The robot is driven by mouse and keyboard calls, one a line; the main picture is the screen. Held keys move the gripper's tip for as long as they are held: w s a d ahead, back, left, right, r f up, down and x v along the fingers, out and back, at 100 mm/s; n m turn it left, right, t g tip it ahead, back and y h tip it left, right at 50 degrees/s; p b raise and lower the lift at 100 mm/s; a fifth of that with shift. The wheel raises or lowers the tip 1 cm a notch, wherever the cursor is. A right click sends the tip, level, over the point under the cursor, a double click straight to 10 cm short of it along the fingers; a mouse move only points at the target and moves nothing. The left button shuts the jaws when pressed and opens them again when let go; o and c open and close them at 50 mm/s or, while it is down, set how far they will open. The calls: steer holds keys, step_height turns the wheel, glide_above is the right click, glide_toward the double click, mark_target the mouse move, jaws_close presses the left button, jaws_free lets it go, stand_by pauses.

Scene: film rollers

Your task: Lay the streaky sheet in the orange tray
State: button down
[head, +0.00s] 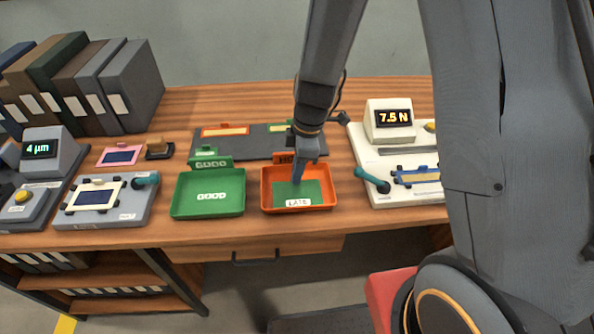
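The orange tray (327,205) stands near the table's front edge, right of the green tray (180,207). A flat green piece (313,190) lies on its floor, with a white label in front of it; I cannot tell whether it is a sheet or a lining. My gripper (297,181) points down over the orange tray, its tip low inside or just above it. Its fingers are too small and dark to show their opening or any hold. Framed sheets show elsewhere: a pink-framed one (120,156) and one on the left device (95,197). No streaks can be made out on any.
A dark board (260,143) with coloured frames lies behind the trays. A white device reading 7.5 N (391,118) stands right, with a blue-and-yellow framed piece (416,176) on it. Binders (130,85) stand back left. My arm hides the table's right side.

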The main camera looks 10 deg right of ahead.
steer(key=c, duration=1.4)
jaws_free()
steer(key=shift+r, duration=0.1)
steer(key=shift+r+p, duration=2.65)
steer(key=shift+r, duration=1.3)
steer(key=s+d+r+m+t+h, duration=0.1)
steer(key=s+d+r+m, duration=0.9)
steer(key=m, duration=0.7)
steer(key=shift+s+d+m+h+b, duration=0.3)
steer(key=shift+s+d+h+b, duration=0.15)
steer(key=shift+s+d, duration=0.6)
